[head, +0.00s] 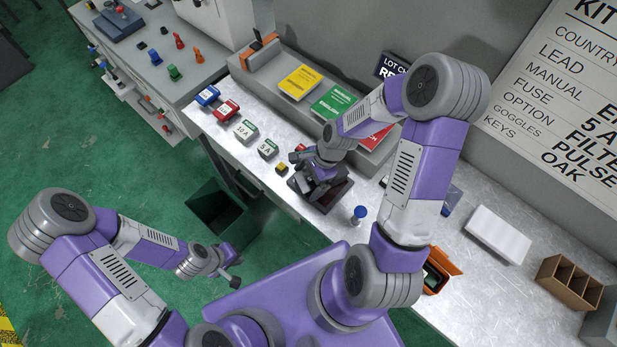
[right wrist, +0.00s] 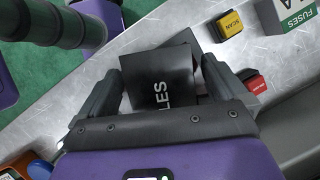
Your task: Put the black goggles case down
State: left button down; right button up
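The black goggles case (right wrist: 160,82) is between the fingers of my right gripper (right wrist: 162,72) in the right wrist view, its white lettering partly showing as "LES". The fingers stand at its two sides and appear shut on it. In the head view my right gripper (head: 318,182) is low over the metal bench, at a dark, flat, tray-like thing (head: 334,197); the wrist hides much of the case there. I cannot tell whether the case touches what is below. My left gripper (head: 234,268) is open and empty, off the bench's front edge.
On the metal bench (head: 470,285) are several fuse boxes (head: 246,131), a yellow scan block (head: 282,168), a blue-capped bottle (head: 358,214), an orange case (head: 443,262), a white box (head: 498,234) and a brown divided box (head: 568,283). A dark green bin (head: 214,212) stands below the bench.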

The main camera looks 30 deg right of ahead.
jog(key=shift+r, duration=0.1)
jog(key=shift+r, duration=0.25)
jog(key=p+v, duration=0.1)
jog(key=v, duration=1)
jog(key=shift+d+r+p, duration=0.15)
jog(key=shift+r+p, duration=0.15)
jog(key=shift+r, duration=0.1)
jog(key=shift+s, duration=0.1)
